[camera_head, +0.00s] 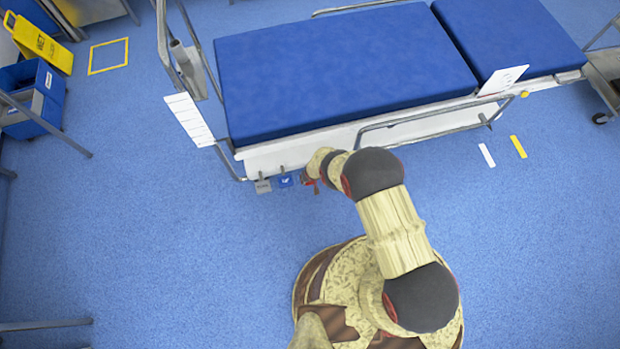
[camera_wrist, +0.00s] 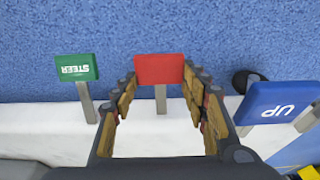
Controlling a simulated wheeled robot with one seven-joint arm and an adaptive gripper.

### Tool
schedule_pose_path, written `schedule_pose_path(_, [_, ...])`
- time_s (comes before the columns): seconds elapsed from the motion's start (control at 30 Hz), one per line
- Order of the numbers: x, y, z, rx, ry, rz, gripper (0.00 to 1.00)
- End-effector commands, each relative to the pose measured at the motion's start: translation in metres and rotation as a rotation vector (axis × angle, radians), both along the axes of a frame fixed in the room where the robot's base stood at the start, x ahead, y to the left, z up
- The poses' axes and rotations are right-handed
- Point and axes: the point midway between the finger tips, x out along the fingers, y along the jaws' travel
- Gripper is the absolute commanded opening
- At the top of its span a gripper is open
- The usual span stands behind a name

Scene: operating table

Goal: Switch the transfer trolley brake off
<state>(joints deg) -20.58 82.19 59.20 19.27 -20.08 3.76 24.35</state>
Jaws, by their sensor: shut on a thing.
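The transfer trolley (camera_head: 300,152) has a blue mattress and a row of foot pedals along its near lower edge. In the wrist view a red pedal (camera_wrist: 158,68) on a grey stem lies between the fingertips of my gripper (camera_wrist: 161,76), which is shut on it. A green pedal marked STEER (camera_wrist: 77,67) is on the left, apart from the fingers. A blue pedal marked UP (camera_wrist: 278,102) is on the right. In the head view my gripper (camera_head: 311,181) is low at the trolley's near side, and the arm hides the green pedal.
A blue pedal (camera_head: 285,181) and a grey pedal (camera_head: 262,186) sit left of my gripper. A side rail (camera_head: 430,122) runs above on the right. The near floor is mostly clear.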

Motion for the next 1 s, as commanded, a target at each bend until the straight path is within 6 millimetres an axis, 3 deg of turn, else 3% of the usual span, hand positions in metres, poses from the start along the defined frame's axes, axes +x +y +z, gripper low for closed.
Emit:
schedule_pose_path(0.03, [0.0165,0.0055,0.0087,0.012,-0.025,-0.002,0.0])
schedule_pose_path(0.6, [0.0182,0.006,0.0098,0.013,-0.027,-0.003,0.0])
schedule_pose_path(0.63, [0.0182,0.006,0.0098,0.013,-0.027,-0.003,0.46])
schedule_pose_path(1.0, [0.0086,0.0029,0.0044,0.006,-0.013,-0.001,0.64])
